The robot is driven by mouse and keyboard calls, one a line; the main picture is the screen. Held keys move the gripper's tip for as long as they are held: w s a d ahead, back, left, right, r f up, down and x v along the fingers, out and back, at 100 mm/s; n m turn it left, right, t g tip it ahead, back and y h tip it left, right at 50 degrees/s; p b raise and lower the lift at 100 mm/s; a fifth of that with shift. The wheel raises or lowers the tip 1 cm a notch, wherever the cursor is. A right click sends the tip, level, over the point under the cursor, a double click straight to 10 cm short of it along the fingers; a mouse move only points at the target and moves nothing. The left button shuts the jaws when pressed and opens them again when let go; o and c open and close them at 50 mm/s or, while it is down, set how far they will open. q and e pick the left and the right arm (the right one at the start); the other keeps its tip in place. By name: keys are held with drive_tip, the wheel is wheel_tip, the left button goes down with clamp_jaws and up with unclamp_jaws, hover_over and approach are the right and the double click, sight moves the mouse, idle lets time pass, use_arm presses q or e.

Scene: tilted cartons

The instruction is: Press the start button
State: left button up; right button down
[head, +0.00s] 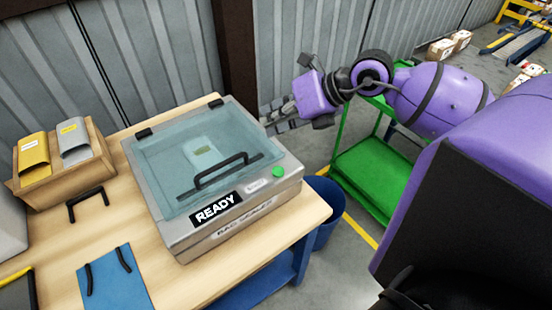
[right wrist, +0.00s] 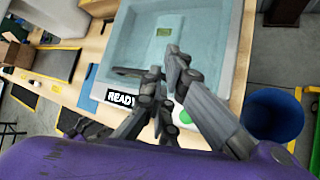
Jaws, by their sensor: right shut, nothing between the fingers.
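The bag sealer (head: 235,222) stands on the wooden table with its clear lid (head: 160,160) down and a READY sign (head: 216,208) on its front. The round green button (head: 278,171) is at the right end of its front panel, beside a small pale label. In the right wrist view the button (right wrist: 184,116) is partly hidden behind a finger. My right gripper (head: 272,118) is shut and empty by the sealer's back right side, apart from the button; its fingers (right wrist: 168,70) also show in the right wrist view. My left gripper is out of view.
A carton (head: 60,189) with yellow and grey packets stands at the left. A blue sheet (head: 112,283) lies on the table (head: 185,288). A blue bin (head: 325,215) and a green cart (head: 372,170) stand right of the table. The lid has a black handle (head: 222,172).

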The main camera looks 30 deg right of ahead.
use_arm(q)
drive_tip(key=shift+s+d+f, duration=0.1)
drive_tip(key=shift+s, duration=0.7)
use_arm(e)
drive_tip(key=shift+s+d+f+h, duration=0.3)
drive_tip(key=shift+s+d+f, duration=0.35)
drive_tip(key=shift+s, duration=0.15)
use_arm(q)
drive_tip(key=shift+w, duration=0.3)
use_arm(e)
drive_tip(key=shift+w+f, duration=0.15)
drive_tip(key=shift+f, duration=0.05)
